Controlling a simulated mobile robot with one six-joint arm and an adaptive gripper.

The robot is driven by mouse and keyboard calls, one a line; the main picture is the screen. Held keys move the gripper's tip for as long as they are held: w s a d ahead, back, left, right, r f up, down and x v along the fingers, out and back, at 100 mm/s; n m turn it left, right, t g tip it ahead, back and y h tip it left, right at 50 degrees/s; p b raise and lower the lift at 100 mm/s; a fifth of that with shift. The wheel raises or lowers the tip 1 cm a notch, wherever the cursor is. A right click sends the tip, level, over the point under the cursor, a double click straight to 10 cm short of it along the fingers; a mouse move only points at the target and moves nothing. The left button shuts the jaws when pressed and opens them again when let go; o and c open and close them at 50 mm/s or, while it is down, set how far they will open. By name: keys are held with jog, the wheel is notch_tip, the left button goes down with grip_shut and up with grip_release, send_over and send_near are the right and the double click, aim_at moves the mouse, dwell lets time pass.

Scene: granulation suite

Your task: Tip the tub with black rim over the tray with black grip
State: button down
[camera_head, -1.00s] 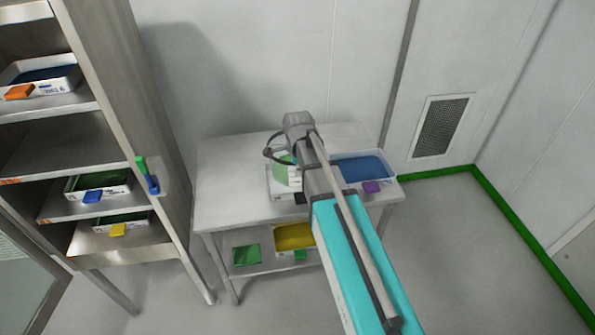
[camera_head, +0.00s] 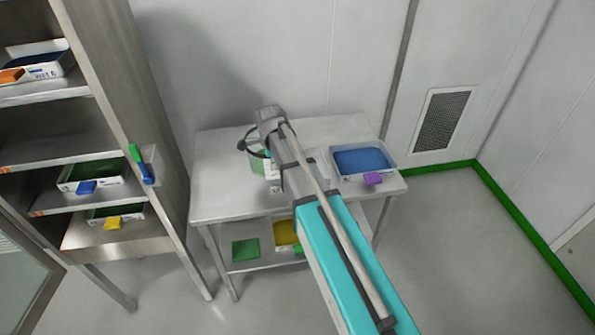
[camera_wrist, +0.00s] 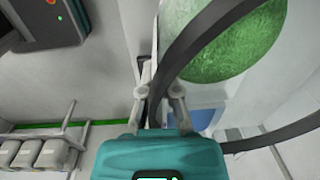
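The tub with black rim (camera_head: 258,162) is translucent with green contents, above the left middle of the white table. In the wrist view, its dark rim (camera_wrist: 200,38) curves across the picture and the green contents (camera_wrist: 235,45) show at top right. My gripper (camera_wrist: 160,97) appears shut on the rim; in the head view the gripper is mostly hidden behind my arm. A white tray (camera_head: 274,187) on the table is largely covered by my arm. Its black grip is hidden now. I cannot tell how far the tub tilts.
A tray of blue contents with a purple grip (camera_head: 373,179) stands at the table's right. The lower shelf holds a green piece (camera_head: 246,249) and a yellow tray (camera_head: 286,232). A rack (camera_head: 125,95) with several trays stands at left. Floor at right is clear.

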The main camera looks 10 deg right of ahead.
aim_at(262, 162)
jog(key=w+a+f+b, duration=0.2)
jog(key=a+f, duration=0.1)
jog(key=a, duration=0.3)
jog(key=shift+w, duration=0.15)
jog(key=shift+d+r, duration=0.1)
jog(key=shift+d, duration=0.1)
jog(key=shift+d+r+y+p, duration=0.6)
jog(key=shift+d+r+y, duration=0.4)
jog(key=shift+y, duration=0.5)
jog(key=shift+r+y, duration=0.35)
jog(key=shift+y, duration=0.85)
jog(key=shift+r, duration=0.1)
jog(key=shift+d+r+y+b, duration=0.1)
jog(key=shift+r+y+b, duration=0.05)
jog(key=shift+y+b, duration=0.6)
jog(key=shift+d+r+y+b, duration=0.1)
jog(key=shift+y+b, duration=0.5)
jog(key=shift+y, duration=0.25)
jog(key=shift+d+f+y+b, duration=0.1)
jog(key=shift+d+y+b, duration=0.15)
jog(key=shift+y+b, duration=0.65)
